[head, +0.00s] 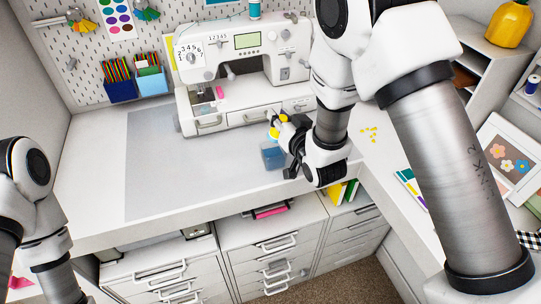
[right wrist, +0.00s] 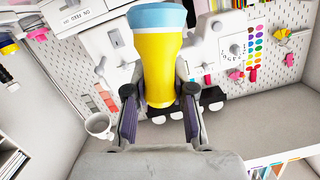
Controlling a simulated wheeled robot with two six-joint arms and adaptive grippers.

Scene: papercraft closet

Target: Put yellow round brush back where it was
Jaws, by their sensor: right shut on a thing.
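The yellow round brush (right wrist: 158,62) stands between the fingers of my right gripper (right wrist: 160,118), which is shut on it in the right wrist view. The brush has a yellow body and a light blue band at its far end. In the head view my right gripper (head: 285,148) is in front of the sewing machine, above the front right part of the grey mat. Small yellow parts (head: 273,131) show at its fingers there; most of the brush is hidden. My left arm shows at the lower left, but its gripper is out of view.
The grey mat (head: 165,165) is clear at left. A white mug (right wrist: 100,125) shows in the wrist view.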

